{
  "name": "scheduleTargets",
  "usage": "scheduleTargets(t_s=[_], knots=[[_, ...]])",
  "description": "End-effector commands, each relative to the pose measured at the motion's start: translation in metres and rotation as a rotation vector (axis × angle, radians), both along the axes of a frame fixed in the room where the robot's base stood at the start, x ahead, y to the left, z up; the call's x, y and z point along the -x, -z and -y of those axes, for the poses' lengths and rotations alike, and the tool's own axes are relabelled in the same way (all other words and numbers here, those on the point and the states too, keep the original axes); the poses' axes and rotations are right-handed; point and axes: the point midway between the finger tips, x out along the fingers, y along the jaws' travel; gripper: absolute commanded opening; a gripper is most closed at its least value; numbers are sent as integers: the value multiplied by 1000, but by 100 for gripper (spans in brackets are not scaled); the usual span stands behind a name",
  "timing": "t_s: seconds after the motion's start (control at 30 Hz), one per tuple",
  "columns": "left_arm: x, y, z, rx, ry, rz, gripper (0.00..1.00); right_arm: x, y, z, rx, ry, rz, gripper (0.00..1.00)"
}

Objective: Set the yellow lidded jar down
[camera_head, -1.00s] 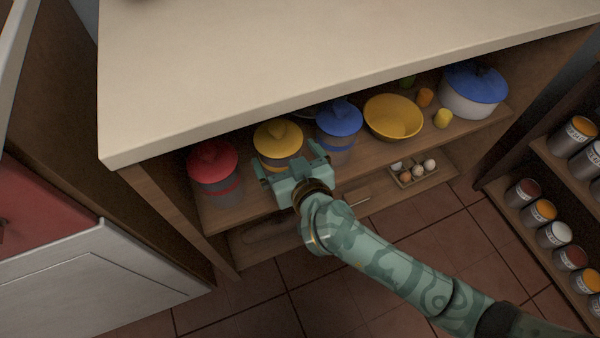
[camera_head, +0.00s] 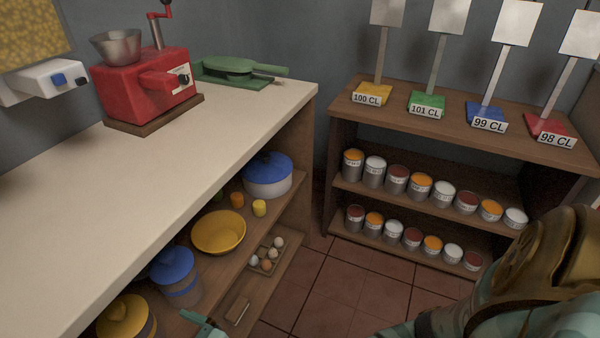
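The yellow lidded jar (camera_head: 127,318) is at the bottom left, on the shelf under the counter, cut off by the lower picture edge. Its yellow lid with a knob is on. A small green part of my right gripper (camera_head: 203,328) shows at the bottom edge, to the right of the jar. Its fingers are mostly out of the picture, so I cannot tell if they touch the jar or are open. My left gripper is not in view.
On the same shelf stand a blue-lidded jar (camera_head: 175,277), a yellow bowl (camera_head: 219,232), small cups and a blue-lidded pot (camera_head: 268,176). Eggs in a tray (camera_head: 266,258) sit lower. The pale countertop (camera_head: 190,160) overhangs the shelf. A can rack (camera_head: 430,205) stands right.

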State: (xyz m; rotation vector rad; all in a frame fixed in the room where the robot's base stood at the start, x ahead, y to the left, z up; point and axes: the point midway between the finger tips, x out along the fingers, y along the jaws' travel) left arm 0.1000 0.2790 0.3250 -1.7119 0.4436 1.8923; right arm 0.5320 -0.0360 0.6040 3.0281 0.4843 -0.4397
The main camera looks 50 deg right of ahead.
Motion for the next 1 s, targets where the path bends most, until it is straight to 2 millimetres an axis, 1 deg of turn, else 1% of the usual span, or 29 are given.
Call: scheduleTargets(t_s=[0.1, 0.17, 0.23, 0.27, 0.33, 0.37, 0.4, 0.43, 0.47, 0.5, 0.57, 0.6, 0.67, 0.7, 0.8, 0.9, 1.0], knots=[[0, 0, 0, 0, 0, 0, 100, 5, -2, 4, -41, -6, 81, 100], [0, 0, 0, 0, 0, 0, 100, 14, 1, 6, -60, -40, 144, 100], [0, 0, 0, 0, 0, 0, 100, 38, 20, 6, -53, -127, 171, 100], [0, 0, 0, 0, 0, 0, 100, 52, 35, 5, -34, -179, 154, 100], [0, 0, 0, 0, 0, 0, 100, 98, 89, 11, 45, -303, 25, 100], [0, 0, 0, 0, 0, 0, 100, 122, 118, 18, 90, -348, -68, 100], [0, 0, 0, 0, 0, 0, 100, 154, 153, 31, 150, -387, -195, 100], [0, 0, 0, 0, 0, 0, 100, 179, 177, 44, 196, -404, -297, 100], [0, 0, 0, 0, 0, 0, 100, 203, 198, 59, 243, -411, -397, 100], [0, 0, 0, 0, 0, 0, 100, 237, 224, 80, 305, -408, -530, 100], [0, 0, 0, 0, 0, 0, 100, 285, 252, 115, 397, -384, -713, 100], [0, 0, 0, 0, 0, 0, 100, 315, 265, 139, 458, -359, -822, 100], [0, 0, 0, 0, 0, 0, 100, 354, 276, 170, 540, -317, -957, 100], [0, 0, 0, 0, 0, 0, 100, 375, 279, 189, 590, -287, -1031, 100], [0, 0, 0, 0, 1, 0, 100, 413, 281, 224, 684, -225, -1155, 100], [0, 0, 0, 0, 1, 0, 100, 430, 280, 240, 732, -192, -1211, 100], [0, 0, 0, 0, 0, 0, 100, 434, 279, 244, 744, -181, -1223, 100]])
